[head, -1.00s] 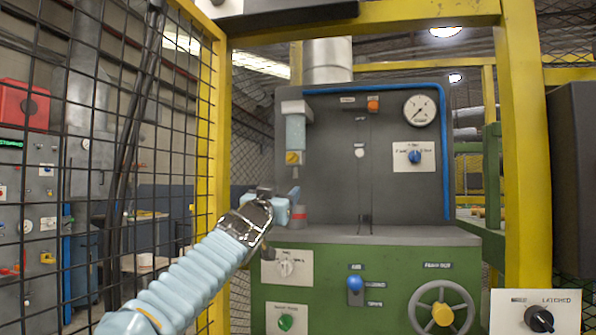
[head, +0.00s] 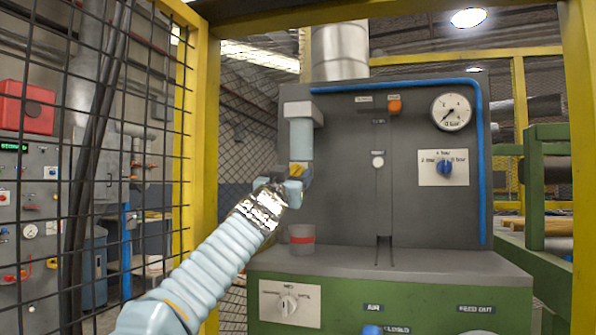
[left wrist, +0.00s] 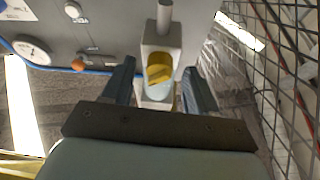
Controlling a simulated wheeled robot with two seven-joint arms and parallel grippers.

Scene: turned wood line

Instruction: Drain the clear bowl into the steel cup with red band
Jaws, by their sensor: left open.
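The clear bowl (head: 301,139) is pale blue and hangs upright under a light grey head on the dark panel. A yellow knob (head: 297,170) sits on a pale valve at its lower end. The steel cup with red band (head: 302,240) stands upright on the grey ledge below; its inside is hidden. My left gripper (head: 291,184) is just below and in front of the knob. In the left wrist view, turned upside down, its open fingers (left wrist: 158,82) stand either side of the yellow knob (left wrist: 158,70). I cannot tell if they touch. My right gripper is not in view.
Black mesh (head: 130,150) and a yellow post (head: 205,120) stand close on the left. A gauge (head: 451,111), a blue selector (head: 444,168) and a blue pipe (head: 484,150) are on the panel. The grey ledge (head: 440,262) right of the cup is clear.

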